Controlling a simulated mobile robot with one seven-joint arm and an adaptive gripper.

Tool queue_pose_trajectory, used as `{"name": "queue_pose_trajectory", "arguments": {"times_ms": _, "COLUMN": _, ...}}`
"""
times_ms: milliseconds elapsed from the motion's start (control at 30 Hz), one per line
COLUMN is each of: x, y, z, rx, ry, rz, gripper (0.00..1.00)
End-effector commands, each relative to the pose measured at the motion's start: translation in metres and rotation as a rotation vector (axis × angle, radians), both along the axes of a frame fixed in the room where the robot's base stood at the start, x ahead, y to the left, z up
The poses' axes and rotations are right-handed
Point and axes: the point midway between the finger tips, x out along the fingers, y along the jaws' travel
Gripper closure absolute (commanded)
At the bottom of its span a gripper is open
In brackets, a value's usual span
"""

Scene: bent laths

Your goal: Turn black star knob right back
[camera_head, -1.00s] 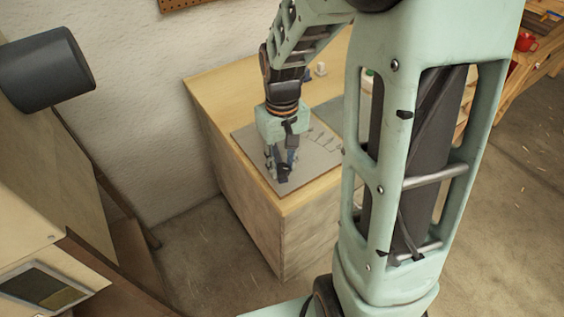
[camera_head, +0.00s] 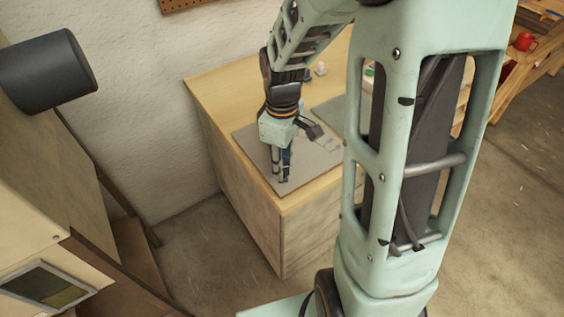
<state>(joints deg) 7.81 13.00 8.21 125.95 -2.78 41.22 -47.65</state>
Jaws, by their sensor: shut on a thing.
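My gripper (camera_head: 281,178) points down over the grey board (camera_head: 245,137) on the wooden bench (camera_head: 222,92). Its fingers are close together near the board's front part. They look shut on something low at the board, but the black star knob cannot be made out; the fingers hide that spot. A dark part (camera_head: 312,130) sticks out to the right from my gripper's body.
A second grey sheet (camera_head: 328,113) lies on the bench to the right, partly behind my arm. Small pale items (camera_head: 320,69) stand at the bench's back. A white wall is at the left. A red mug (camera_head: 525,41) sits on a far shelf.

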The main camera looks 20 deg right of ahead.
Motion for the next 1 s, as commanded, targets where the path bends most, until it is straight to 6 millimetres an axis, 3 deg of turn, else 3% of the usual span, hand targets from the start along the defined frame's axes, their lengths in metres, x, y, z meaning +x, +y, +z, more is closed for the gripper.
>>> {"name": "queue_pose_trajectory", "arguments": {"times_ms": 467, "x": 0.0012, "y": 0.0002, "z": 0.0008, "rx": 0.000, "ry": -0.004, "rz": 0.015, "gripper": 0.98}}
{"name": "queue_pose_trajectory", "arguments": {"times_ms": 500, "x": 0.0013, "y": 0.0001, "z": 0.0008, "rx": 0.000, "ry": -0.004, "rz": 0.015, "gripper": 0.72}}
{"name": "queue_pose_trajectory", "arguments": {"times_ms": 633, "x": 0.0009, "y": 0.0001, "z": 0.0006, "rx": 0.000, "ry": -0.003, "rz": 0.015, "gripper": 0.58}}
{"name": "queue_pose_trajectory", "arguments": {"times_ms": 1000, "x": 0.0006, "y": 0.0000, "z": 0.0045, "rx": -0.001, "ry": -0.002, "rz": 0.014, "gripper": 0.56}}
